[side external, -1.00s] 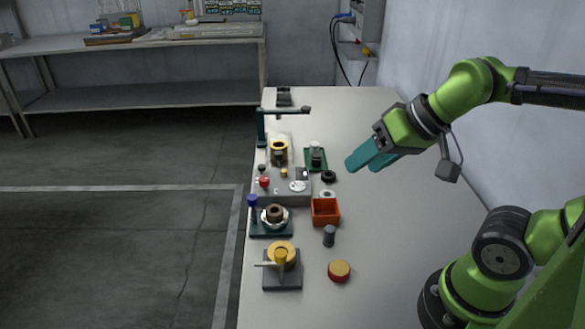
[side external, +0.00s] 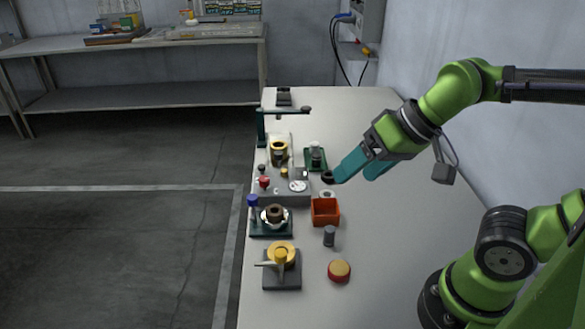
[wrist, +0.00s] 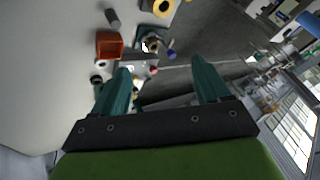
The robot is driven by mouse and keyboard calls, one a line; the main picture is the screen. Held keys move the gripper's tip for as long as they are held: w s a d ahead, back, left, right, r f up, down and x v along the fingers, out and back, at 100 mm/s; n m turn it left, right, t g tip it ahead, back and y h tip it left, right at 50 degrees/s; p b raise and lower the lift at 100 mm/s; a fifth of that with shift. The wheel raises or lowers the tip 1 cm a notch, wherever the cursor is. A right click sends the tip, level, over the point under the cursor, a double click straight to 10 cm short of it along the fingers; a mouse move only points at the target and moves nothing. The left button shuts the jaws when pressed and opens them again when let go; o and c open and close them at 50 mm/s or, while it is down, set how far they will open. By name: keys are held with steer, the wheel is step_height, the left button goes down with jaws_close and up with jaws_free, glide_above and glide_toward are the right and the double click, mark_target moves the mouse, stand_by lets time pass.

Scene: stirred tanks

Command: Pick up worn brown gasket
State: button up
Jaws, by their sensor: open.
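A brown ring-like piece (side external: 275,211), which looks like the worn brown gasket, sits on a pale round seat on a dark green base (side external: 284,231) with a blue-knobbed post (side external: 252,202). In the wrist view the brown piece (wrist: 151,45) is small, beyond the fingertips. My gripper (side external: 355,176) has two teal fingers, spread apart and empty. It is above the table, to the right of and farther back than the brown piece, apart from it. The wrist view also shows the open fingers (wrist: 162,66).
An orange open box (side external: 325,211) stands right of the green base. A black ring (side external: 328,177) and a pale ring (side external: 327,194) lie behind it. The table's right side is clear.

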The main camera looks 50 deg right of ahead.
steer(key=w+a+f+m+g+y, duration=0.1)
steer(key=w+a+f+m+g, duration=0.1)
steer(key=w+m, duration=0.2)
steer(key=m+h, duration=0.2)
steer(key=m, duration=2.3)
glide_toward(276, 210)
steer(key=x, duration=0.8)
steer(key=shift+c, duration=0.3)
